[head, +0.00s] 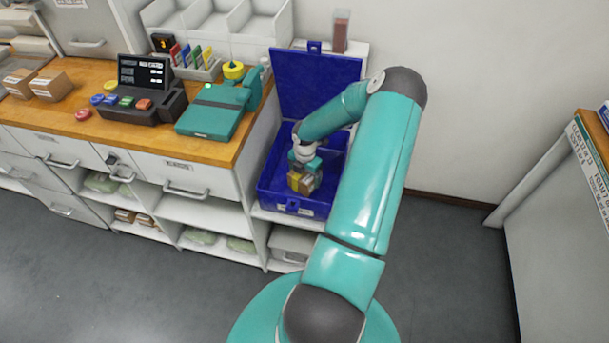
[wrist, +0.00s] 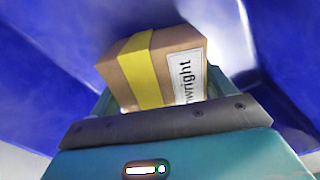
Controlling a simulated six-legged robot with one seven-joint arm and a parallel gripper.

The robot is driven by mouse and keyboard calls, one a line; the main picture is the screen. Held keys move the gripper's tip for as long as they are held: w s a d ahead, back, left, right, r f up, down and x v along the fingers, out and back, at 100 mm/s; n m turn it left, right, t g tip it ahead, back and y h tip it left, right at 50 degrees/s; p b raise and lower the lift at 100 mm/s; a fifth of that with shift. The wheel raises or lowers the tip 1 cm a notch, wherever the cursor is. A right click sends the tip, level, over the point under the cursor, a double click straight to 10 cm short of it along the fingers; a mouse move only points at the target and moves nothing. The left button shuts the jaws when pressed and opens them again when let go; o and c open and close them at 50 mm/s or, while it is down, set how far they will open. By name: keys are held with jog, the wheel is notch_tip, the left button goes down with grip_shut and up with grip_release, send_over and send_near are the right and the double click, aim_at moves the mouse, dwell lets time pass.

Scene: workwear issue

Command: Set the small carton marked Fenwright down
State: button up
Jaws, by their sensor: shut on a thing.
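The small carton (wrist: 118,82) is brown with a yellow band and a white label; the part of its label that shows reads "wright". My gripper (head: 303,172) is shut on it, and the carton (head: 300,184) shows just below the fingers in the head view. In the wrist view, blue walls surround the carton. Whether the carton's underside touches the box floor cannot be seen.
The blue lid (head: 315,85) stands raised at the back. A wooden counter (head: 150,148) to the left holds a till (head: 147,92), a teal device (head: 213,112) and brown cartons (head: 50,86). A grey cabinet (head: 560,220) stands at the right, with clear floor before it.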

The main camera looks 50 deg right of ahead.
jog(key=shift+f, duration=0.15)
jog(key=o, duration=1.1)
jog(key=shift+o, duration=0.2)
